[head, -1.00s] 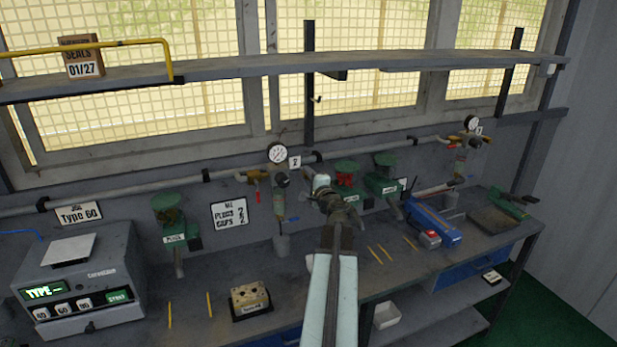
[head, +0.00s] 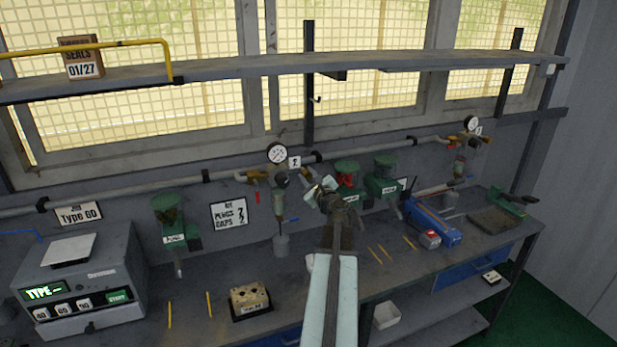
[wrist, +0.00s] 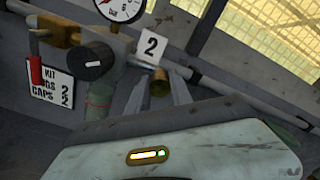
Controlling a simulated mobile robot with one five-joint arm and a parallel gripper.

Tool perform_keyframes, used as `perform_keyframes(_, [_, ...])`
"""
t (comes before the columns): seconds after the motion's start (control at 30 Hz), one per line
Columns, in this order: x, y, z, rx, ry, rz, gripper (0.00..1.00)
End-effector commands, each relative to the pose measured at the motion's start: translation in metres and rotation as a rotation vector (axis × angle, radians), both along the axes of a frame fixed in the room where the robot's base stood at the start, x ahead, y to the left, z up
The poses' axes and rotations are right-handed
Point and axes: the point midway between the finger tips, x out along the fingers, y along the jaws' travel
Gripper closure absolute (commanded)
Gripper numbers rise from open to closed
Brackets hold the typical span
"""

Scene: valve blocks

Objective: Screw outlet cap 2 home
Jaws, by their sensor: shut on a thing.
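My gripper (head: 325,188) is raised in front of the wall pipe, right of the plate marked 2 (head: 294,162). In the wrist view its two grey fingers (wrist: 162,92) are shut on a small brass cap (wrist: 160,82). The cap is just below the plate marked 2 (wrist: 150,48) and right of the brass valve block with a black knob (wrist: 93,61). The gripper's pale body covers the lower wrist view. I cannot tell whether the cap touches the outlet or how deep its thread sits.
A pressure gauge (head: 277,153) and red handle (wrist: 36,70) are close left of the gripper. Green bench units (head: 386,176) stand to the right. A shelf (head: 400,60) runs above.

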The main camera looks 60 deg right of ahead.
Motion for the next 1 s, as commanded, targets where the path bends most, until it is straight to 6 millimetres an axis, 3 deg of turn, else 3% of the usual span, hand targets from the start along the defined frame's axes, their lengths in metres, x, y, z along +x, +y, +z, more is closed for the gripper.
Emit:
perform_keyframes(0.83, [-0.001, -0.0004, -0.0004, 0.112, -0.082, -0.001, 1.0])
perform_keyframes(0.87, [-0.001, -0.0004, -0.0004, 0.112, -0.082, -0.001, 0.71])
perform_keyframes(0.9, [-0.001, -0.0004, -0.0004, 0.112, -0.082, -0.001, 0.6])
perform_keyframes(0.93, [-0.0009, -0.0004, -0.0004, 0.112, -0.082, -0.001, 0.52])
perform_keyframes(1.0, [-0.0009, -0.0004, -0.0002, 0.112, -0.082, -0.001, 0.52])
